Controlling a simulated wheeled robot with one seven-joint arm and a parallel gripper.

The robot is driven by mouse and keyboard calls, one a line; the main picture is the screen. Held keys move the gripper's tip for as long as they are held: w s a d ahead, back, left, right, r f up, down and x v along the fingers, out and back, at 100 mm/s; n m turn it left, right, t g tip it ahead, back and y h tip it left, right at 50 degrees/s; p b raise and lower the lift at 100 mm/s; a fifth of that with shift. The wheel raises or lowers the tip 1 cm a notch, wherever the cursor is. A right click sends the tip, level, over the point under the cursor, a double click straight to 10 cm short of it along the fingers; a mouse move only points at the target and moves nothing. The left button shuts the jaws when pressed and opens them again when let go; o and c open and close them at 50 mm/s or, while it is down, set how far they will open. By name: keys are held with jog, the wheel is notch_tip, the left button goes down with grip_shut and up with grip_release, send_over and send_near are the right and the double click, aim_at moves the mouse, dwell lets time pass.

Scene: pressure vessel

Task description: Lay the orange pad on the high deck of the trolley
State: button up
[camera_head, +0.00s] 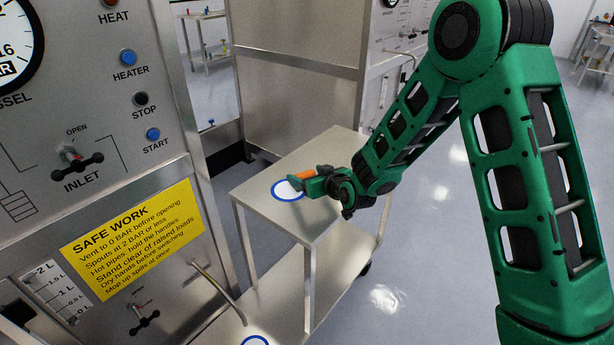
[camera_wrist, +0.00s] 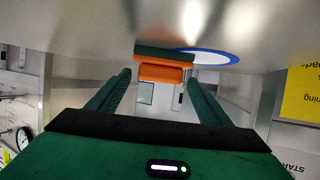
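The trolley's high deck (camera_head: 320,160) is a bare grey metal top with a blue-and-white ring mark (camera_head: 288,191) on it. My gripper (camera_head: 304,180) is low over this deck, at the ring's far right edge. The orange pad (camera_head: 303,174) is at the fingertips. In the wrist view, which is upside down, the orange pad (camera_wrist: 160,73) lies between the spread green fingers, with narrow gaps at its sides. A dark green strip (camera_wrist: 165,53) lies between it and the deck, partly overlapping the ring. I cannot tell if the pad touches the deck.
The trolley's lower deck (camera_head: 338,270) has another ring mark (camera_head: 255,341) at its near end. The control panel (camera_head: 100,130), with buttons, valve handles and a yellow safety sign (camera_head: 133,240), stands close on the left. A metal cabinet (camera_head: 295,85) stands behind the trolley. Floor is clear to the right.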

jog(key=v, duration=1.2)
jog(key=shift+d, duration=0.1)
jog(key=s+d+r+m+g+h, duration=0.1)
jog(key=s+d+g+h, duration=0.15)
jog(key=d, duration=0.65)
jog(key=s+d+r+m+g+h, duration=0.15)
jog(key=s+d, duration=0.25)
jog(key=d, duration=0.4)
jog(key=s+d+m+g+h, duration=0.1)
jog(key=s+d+m+h, duration=0.15)
jog(key=d, duration=0.65)
jog(key=s+d+r+m+g, duration=0.1)
jog(key=s+d+m+g, duration=0.1)
jog(key=s, duration=0.7)
jog(key=s+d+r+m+g, duration=0.2)
jog(key=s+d, duration=0.2)
jog(key=s, duration=0.6)
jog(key=s+d+r+m+g, duration=0.2)
jog(key=s+d+m+g, duration=0.1)
jog(key=s, duration=0.6)
jog(key=shift+d, duration=0.45)
jog(key=shift+s, duration=0.15)
